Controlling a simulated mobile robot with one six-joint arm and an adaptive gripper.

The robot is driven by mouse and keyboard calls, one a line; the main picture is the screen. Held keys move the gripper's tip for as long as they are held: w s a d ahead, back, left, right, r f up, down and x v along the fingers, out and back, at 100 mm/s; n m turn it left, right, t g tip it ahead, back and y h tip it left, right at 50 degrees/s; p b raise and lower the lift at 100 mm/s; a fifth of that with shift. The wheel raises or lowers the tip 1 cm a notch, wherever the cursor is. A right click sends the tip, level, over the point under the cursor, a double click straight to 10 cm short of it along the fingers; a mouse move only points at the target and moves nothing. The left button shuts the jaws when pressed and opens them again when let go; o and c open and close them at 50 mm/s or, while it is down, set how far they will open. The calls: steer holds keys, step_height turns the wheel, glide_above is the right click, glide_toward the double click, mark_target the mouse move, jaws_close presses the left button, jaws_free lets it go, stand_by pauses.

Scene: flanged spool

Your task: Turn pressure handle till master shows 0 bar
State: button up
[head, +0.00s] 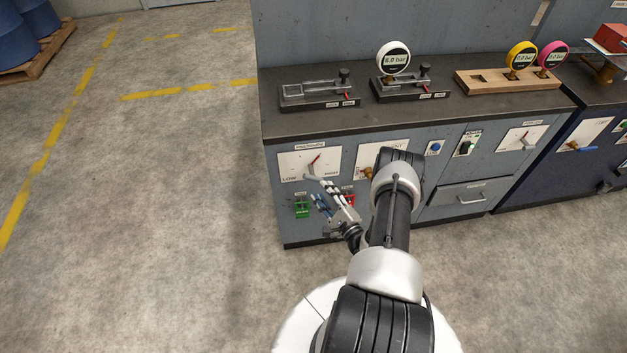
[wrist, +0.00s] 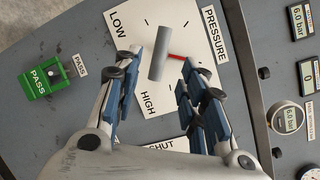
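The pressure handle is a grey bar with a red pointer on a white dial plate marked LOW and HIGH (head: 297,165). In the wrist view the handle (wrist: 160,60) lies between my open fingertips (wrist: 160,72), with a visible gap on each side; its red pointer aims toward the PRESSURE label. In the head view my gripper (head: 324,192) is just below the handle, at the bench front. I cannot read which display is labelled master.
Other 6.0 bar displays (wrist: 302,20) show at the wrist view's right edge. A green PASS switch (head: 302,207) sits below the dial, with a red one (head: 348,199) beside it. A wooden rack (head: 506,80) holds yellow and pink gauges.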

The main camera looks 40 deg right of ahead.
mark_target(315, 180)
steer(key=w, duration=0.2)
steer(key=w+d+b, duration=0.1)
steer(key=w, duration=0.4)
steer(key=shift+w+d+b, duration=0.3)
steer(key=shift+w+b, duration=0.05)
steer(key=shift+b, duration=0.05)
steer(key=shift+c, duration=0.2)
jaws_close()
